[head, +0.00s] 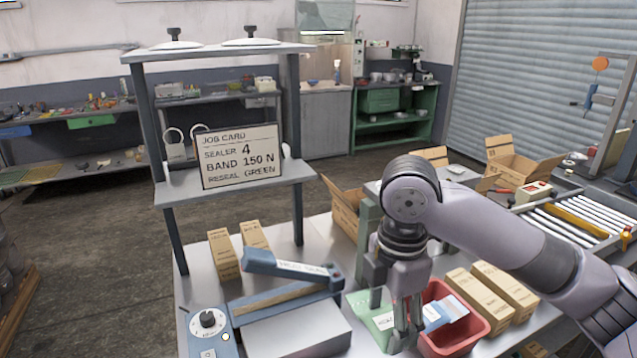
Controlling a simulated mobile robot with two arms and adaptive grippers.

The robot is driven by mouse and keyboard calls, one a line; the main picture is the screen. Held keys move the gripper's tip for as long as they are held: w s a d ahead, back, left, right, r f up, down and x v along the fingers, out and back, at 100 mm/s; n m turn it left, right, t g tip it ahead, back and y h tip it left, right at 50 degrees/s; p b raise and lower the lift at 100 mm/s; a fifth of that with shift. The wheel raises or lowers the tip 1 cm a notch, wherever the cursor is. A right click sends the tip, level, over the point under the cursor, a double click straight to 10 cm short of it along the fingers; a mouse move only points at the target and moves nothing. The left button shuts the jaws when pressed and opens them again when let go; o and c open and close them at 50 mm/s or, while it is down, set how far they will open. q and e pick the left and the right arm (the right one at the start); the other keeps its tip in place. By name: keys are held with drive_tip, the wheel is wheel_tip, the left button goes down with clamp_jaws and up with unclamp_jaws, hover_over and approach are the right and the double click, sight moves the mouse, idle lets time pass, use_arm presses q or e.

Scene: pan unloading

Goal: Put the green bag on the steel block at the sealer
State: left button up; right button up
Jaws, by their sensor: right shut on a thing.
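The green bag (372,312), with a white label, is just left of the red bin and partly hidden behind my right gripper. My right gripper (407,338) points down and is shut on the green bag; the exact grip is hard to see. The steel block (297,334) is a flat grey slab with a clear top at the front of the sealer, left of the bag. The sealer (290,266) has a blue lever arm over a brown strip and a blue panel with a dial (207,320). My left gripper is not in view.
The red bin (478,327) holds blue-and-white packets, right of my gripper. Cardboard boxes (505,290) stand right of it; two small cartons (224,256) stand behind the sealer. A shelf frame (296,150) with a job card (241,156) reading "RESEAL GREEN" rises at the back left.

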drive_tip(key=m, duration=0.1)
drive_tip(key=d+f+m, duration=0.1)
drive_tip(key=m, duration=0.2)
drive_tip(key=shift+s+d+f+m, duration=0.15)
drive_tip(key=shift+s+d+m, duration=0.1)
drive_tip(key=shift+s+m, duration=0.15)
drive_tip(key=m, duration=0.2)
drive_tip(key=d+f+m, duration=0.1)
drive_tip(key=m, duration=0.1)
drive_tip(key=s+m, duration=0.1)
drive_tip(key=m, duration=0.1)
drive_tip(key=shift+d+f, duration=0.2)
drive_tip(key=shift+d, duration=0.1)
drive_tip(key=m, duration=0.3)
drive_tip(key=s+d+f+m, duration=0.1)
drive_tip(key=m, duration=0.3)
drive_tip(key=s+d+f+m, duration=0.1)
drive_tip(key=m, duration=0.2)
drive_tip(key=shift+s+d+f+m, duration=0.15)
drive_tip(key=shift+d+m, duration=0.05)
drive_tip(key=shift+m, duration=0.1)
